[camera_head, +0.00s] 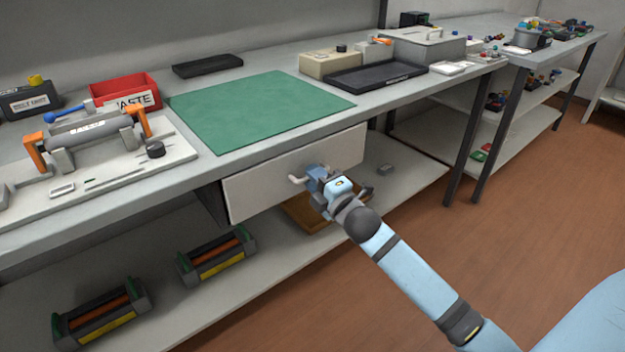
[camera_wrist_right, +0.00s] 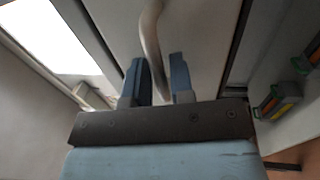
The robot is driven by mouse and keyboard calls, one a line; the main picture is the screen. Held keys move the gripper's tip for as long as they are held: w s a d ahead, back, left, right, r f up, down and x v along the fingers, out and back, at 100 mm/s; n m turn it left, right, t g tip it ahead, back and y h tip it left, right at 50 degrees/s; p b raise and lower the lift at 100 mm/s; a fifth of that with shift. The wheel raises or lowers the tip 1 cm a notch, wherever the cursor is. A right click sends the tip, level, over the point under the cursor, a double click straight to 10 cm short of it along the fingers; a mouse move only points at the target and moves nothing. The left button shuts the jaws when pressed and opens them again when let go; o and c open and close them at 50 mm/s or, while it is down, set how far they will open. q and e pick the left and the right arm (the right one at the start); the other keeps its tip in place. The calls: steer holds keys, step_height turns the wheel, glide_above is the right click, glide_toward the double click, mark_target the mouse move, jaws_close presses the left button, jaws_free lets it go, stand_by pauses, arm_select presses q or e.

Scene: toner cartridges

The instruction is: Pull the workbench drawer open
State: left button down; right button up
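The workbench drawer (camera_head: 265,180) has a plain pale front under the bench top, below the green mat. I cannot tell for sure whether it stands slightly out. Its metal bar handle (camera_head: 297,179) shows just left of my right gripper (camera_head: 314,178), which hides the rest of it. In the right wrist view, the handle (camera_wrist_right: 151,35) runs down between the two blue fingers of the right gripper (camera_wrist_right: 159,75). The fingers are apart, with a narrow gap beside the bar. My left gripper is not in view.
The green mat (camera_head: 255,108) lies on the bench top (camera_head: 195,80). A red waste bin (camera_head: 125,92) and a cartridge fixture (camera_head: 95,135) stand left. Cartridges (camera_head: 217,257) and a brown tray (camera_head: 305,215) sit on the lower shelf. Open floor (camera_head: 470,250) lies to the right.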

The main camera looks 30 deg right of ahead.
steer(key=shift+w, duration=0.25)
